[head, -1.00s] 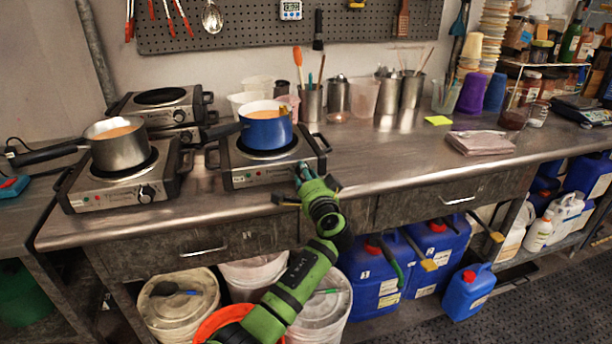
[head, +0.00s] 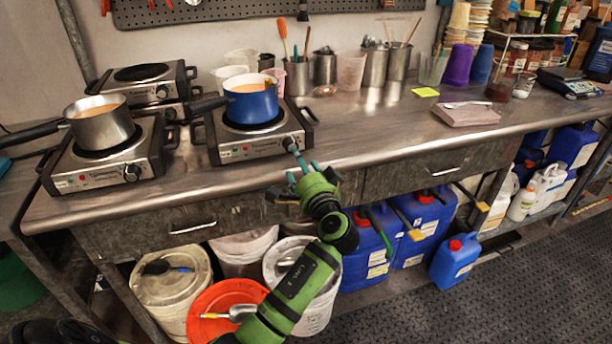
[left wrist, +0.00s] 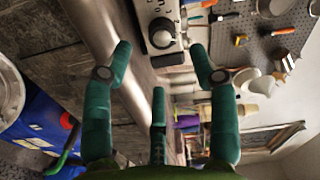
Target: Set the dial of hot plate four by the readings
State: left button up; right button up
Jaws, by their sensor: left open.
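A hot plate with a blue pot (head: 250,102) stands near the counter's front edge; its dial (head: 290,144) is on the right of its front panel. A second hot plate (head: 92,170) with a steel pot (head: 100,122) stands to its left, its dial (head: 132,172) at front right. I cannot read which is number four. My left gripper (head: 301,168) is open and empty just in front of the blue pot's hot plate. In the left wrist view the dial (left wrist: 162,35) lies ahead between the spread fingers, apart from them. My right gripper is not seen.
Drawers (head: 190,222) with handles are below the counter edge; buckets and blue canisters (head: 460,262) stand underneath.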

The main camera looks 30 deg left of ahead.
pick_arm(q)
jog(key=v, duration=0.4)
jog(key=shift+s, duration=0.1)
dwell(0.3)
